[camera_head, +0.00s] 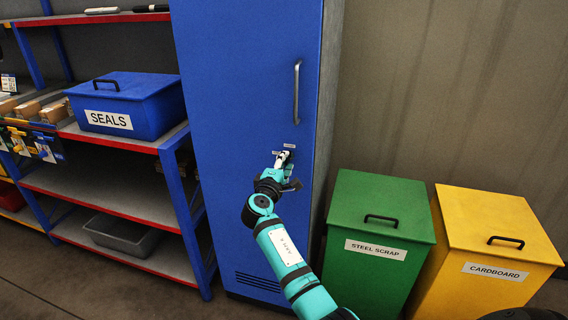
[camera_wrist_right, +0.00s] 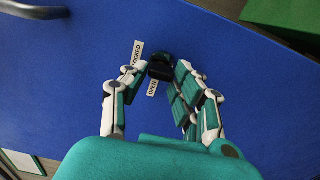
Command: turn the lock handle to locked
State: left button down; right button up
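The lock handle (camera_wrist_right: 161,67) is a small black piece on the blue cabinet door (camera_head: 240,100). In the wrist view it sits between the fingertips of my right gripper (camera_wrist_right: 162,70), which close in against it from both sides. A white LOCKED label (camera_wrist_right: 137,52) is beside its upper left and an OPEN label (camera_wrist_right: 152,88) is just below it. In the head view my right gripper (camera_head: 282,160) is at the door below the long pull handle (camera_head: 297,92) and covers most of the lock handle.
A green steel scrap bin (camera_head: 380,210) and a yellow cardboard bin (camera_head: 490,225) stand right of the cabinet. A red and blue shelf (camera_head: 110,195) on the left holds a blue SEALS box (camera_head: 125,100) and a grey tray (camera_head: 122,236).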

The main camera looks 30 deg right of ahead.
jog(key=o, duration=0.4)
jog(key=shift+c, duration=0.2)
jog(key=v, duration=1.2)
jog(key=shift+f, duration=0.1)
